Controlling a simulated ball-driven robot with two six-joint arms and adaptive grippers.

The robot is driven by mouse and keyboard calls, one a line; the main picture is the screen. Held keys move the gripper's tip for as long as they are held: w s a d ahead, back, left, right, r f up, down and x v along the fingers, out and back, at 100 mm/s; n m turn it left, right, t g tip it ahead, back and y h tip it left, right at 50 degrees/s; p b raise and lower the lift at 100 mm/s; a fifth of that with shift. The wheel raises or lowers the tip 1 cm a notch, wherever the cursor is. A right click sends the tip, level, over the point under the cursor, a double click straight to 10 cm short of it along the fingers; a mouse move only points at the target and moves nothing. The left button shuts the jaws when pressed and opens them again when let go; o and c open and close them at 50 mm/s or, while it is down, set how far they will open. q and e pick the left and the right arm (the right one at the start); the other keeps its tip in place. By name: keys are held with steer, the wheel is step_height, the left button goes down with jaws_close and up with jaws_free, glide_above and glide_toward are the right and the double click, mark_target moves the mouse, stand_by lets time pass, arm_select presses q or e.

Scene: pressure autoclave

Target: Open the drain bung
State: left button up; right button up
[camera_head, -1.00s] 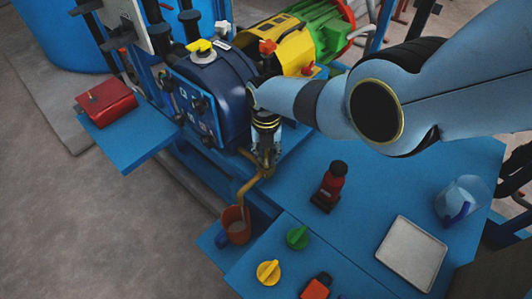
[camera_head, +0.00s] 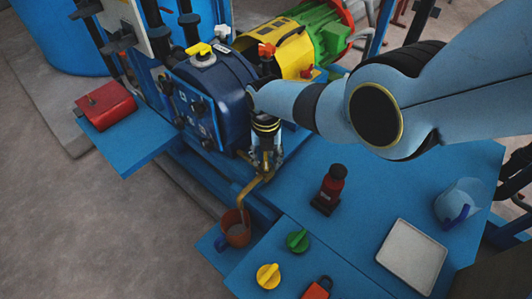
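My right gripper (camera_head: 266,157) points down at the front of the dark blue vessel (camera_head: 212,88). Its fingers are at the upper end of a bent brass drain pipe (camera_head: 250,188). The drain bung itself is hidden or too small to make out at the fingers, and I cannot tell whether they are closed on it. The pipe runs down and left, with its lower end above an orange cup (camera_head: 237,236). A thin pale streak shows between the pipe end and the cup. My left gripper is not in view.
A red box (camera_head: 105,106) is on the left shelf. My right arm covers the upper right.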

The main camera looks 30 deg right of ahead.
mark_target(266, 160)
steer(key=shift+r, duration=0.1)
step_height(266, 160, up, 12)
stand_by(0.5)
steer(key=shift+c, duration=0.3)
